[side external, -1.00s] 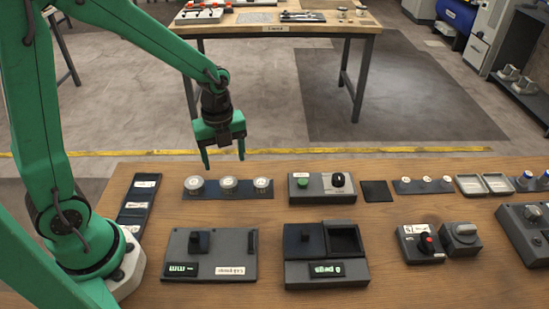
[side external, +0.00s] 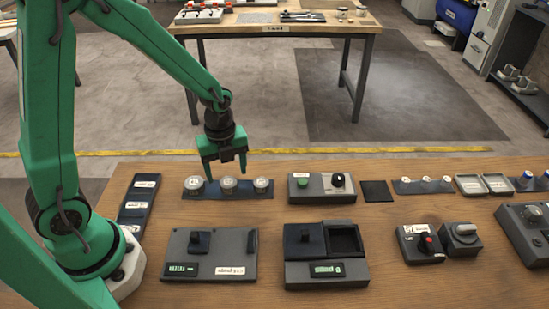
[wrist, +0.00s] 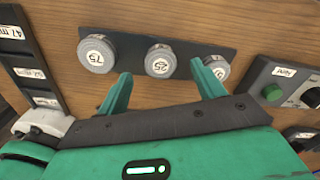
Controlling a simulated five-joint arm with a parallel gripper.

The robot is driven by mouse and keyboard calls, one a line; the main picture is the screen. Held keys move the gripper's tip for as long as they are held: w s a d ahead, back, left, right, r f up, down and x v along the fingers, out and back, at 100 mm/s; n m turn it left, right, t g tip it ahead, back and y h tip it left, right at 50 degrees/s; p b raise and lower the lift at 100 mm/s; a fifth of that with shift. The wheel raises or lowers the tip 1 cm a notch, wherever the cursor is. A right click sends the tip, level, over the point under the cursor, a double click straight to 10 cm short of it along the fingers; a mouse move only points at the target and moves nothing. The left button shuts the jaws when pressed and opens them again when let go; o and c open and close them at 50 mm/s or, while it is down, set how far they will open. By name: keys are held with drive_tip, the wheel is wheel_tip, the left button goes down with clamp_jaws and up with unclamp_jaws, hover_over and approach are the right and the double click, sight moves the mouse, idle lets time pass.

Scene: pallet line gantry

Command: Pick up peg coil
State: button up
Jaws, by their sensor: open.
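Three round, silver-capped weights or pegs stand in a row on a dark strip (side external: 212,195). In the wrist view their caps read 75 on the left one (wrist: 97,54), 25 on the middle one (wrist: 160,61), and the right one (wrist: 217,68) is partly hidden by a finger. None is visibly marked as the peg coil, so I cannot tell which it is. My gripper (side external: 226,176) is open and empty, pointing down over the strip, its two fingers on either side of the middle one. It also shows in the wrist view (wrist: 162,78). I cannot tell whether the fingers touch anything.
A control box with a green button (side external: 318,197) stands right of the strip. A panel with a lever (side external: 208,270) and a box with an open recess (side external: 326,272) are in front. A labelled dark strip (side external: 139,203) lies left. Wooden tabletop (side external: 270,225) is bare between them.

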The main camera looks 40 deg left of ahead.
sight(228, 182)
drive_tip(key=shift+d+f, duration=0.1)
drive_tip(key=shift+f, duration=1.65)
drive_tip(key=c, duration=1.1)
drive_tip(key=shift+c, duration=0.2)
drive_tip(key=shift+r, duration=0.1)
drive_tip(key=shift+r, duration=0.7)
drive_tip(key=r, duration=0.3)
drive_tip(key=shift+d, duration=0.2)
drive_tip(key=s+d+r, duration=0.6)
drive_tip(key=d, duration=0.3)
drive_tip(key=shift+d+r, duration=0.2)
drive_tip(key=shift+d, duration=0.05)
